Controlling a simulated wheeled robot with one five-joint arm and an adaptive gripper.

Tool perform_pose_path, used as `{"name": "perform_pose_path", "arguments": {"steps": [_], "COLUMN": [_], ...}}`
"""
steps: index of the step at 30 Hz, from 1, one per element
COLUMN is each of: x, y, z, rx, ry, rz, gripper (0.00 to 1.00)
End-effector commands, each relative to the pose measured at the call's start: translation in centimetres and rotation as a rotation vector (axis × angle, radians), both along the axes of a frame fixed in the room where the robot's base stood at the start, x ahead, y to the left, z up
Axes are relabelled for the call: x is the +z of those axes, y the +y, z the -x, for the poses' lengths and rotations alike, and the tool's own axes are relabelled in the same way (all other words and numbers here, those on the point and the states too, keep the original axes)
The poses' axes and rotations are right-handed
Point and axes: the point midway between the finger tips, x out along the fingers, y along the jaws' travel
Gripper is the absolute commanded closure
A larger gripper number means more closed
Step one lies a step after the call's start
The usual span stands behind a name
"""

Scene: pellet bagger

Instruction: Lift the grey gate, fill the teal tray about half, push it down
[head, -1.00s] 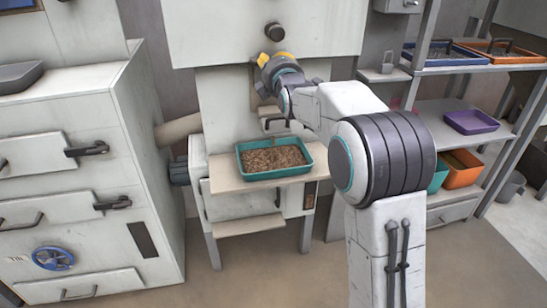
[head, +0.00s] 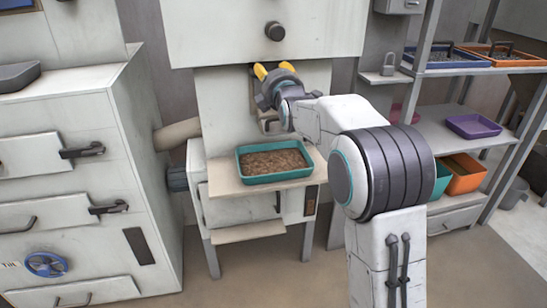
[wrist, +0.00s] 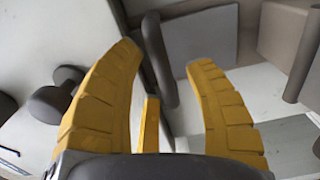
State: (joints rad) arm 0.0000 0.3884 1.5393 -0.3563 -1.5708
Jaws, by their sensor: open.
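The teal tray (head: 275,179) sits on the pale shelf under the white machine. Brown pellets (head: 273,161) cover its whole floor; their exact depth is hard to judge. My gripper (head: 270,70) is above and behind the tray, at the machine's front, with its yellow fingers open and pointing up. In the wrist view my open fingers (wrist: 170,75) have a dark grey bar (wrist: 160,60) between them, apparently not gripped. I cannot tell whether this bar belongs to the grey gate. My gripper and wrist hide most of the outlet area in the head view.
A dark round knob (head: 275,31) sticks out of the machine just above my gripper. A grey cabinet (head: 75,170) with handles stands at left. A rack at right holds a purple tray (head: 473,126) and an orange bin (head: 465,173). Floor in front is clear.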

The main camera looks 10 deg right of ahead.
Motion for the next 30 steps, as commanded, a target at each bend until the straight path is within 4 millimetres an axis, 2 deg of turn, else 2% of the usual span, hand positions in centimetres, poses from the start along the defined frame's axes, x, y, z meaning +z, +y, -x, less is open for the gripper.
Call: {"name": "perform_pose_path", "arguments": {"steps": [8,24,30], "x": [-0.1,-0.2,-0.1], "y": [0.0,0.0,0.0], "z": [0.4,5.8,6.9], "rx": [0.0,0.0,0.0], "ry": [-0.002,-0.002,-0.001], "rz": [0.0,0.0,0.0], "gripper": [0.52,0.52,0.52]}}
